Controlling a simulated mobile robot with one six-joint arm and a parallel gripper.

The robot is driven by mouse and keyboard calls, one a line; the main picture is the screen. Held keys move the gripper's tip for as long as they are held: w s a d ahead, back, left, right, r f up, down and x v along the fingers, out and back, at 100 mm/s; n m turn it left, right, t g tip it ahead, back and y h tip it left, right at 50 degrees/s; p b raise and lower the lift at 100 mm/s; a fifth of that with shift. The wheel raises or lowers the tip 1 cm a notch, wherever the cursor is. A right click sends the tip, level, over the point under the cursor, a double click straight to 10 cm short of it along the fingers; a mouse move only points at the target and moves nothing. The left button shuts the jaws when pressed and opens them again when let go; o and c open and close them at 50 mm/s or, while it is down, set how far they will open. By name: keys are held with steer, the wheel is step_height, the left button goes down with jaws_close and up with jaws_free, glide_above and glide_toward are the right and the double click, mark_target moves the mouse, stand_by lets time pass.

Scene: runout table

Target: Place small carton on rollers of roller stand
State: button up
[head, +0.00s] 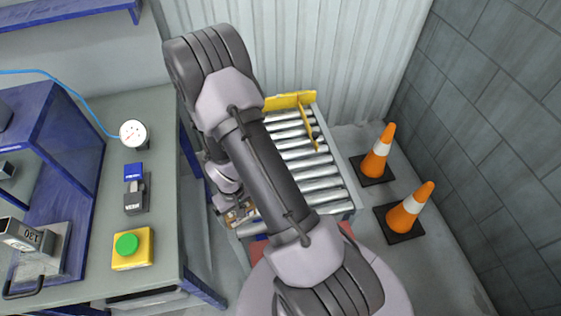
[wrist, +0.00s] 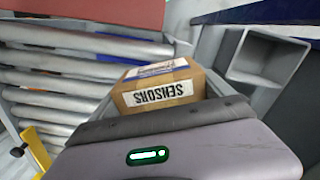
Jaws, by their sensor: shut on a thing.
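The small carton is a brown box with a white SENSORS label (wrist: 160,88), in the middle of the wrist view. My gripper (wrist: 152,100) is shut on it; the gripper body hides the carton's near part. In the head view a little of the carton (head: 239,215) shows beside my arm, at the lower left edge of the roller stand (head: 347,207). The silver rollers (head: 315,168) also fill the left of the wrist view (wrist: 80,75). I cannot tell whether the carton touches the rollers.
Yellow stops (head: 289,101) stand at the stand's far end. Two orange cones (head: 378,152) are on the floor to its right. A workbench (head: 160,185) with a gauge (head: 133,133) and a green button box (head: 132,248) is on the left. My arm hides part of the stand.

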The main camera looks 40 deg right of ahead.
steer(key=d+b, duration=0.1)
steer(key=d, duration=0.4)
steer(key=d+f+b, duration=0.1)
steer(key=d, duration=0.4)
steer(key=d+f+b, duration=0.1)
steer(key=d, duration=0.5)
steer(key=shift+s+f, duration=0.1)
steer(key=shift+d+f+b, duration=0.2)
steer(key=shift+f+b, duration=0.1)
steer(key=shift+b, duration=0.1)
steer(key=shift+f+b, duration=0.7)
steer(key=shift+f, duration=0.65)
steer(key=shift+f, duration=0.2)
steer(key=o, duration=1.2)
steer(key=shift+o, duration=0.2)
steer(key=shift+r, duration=0.1)
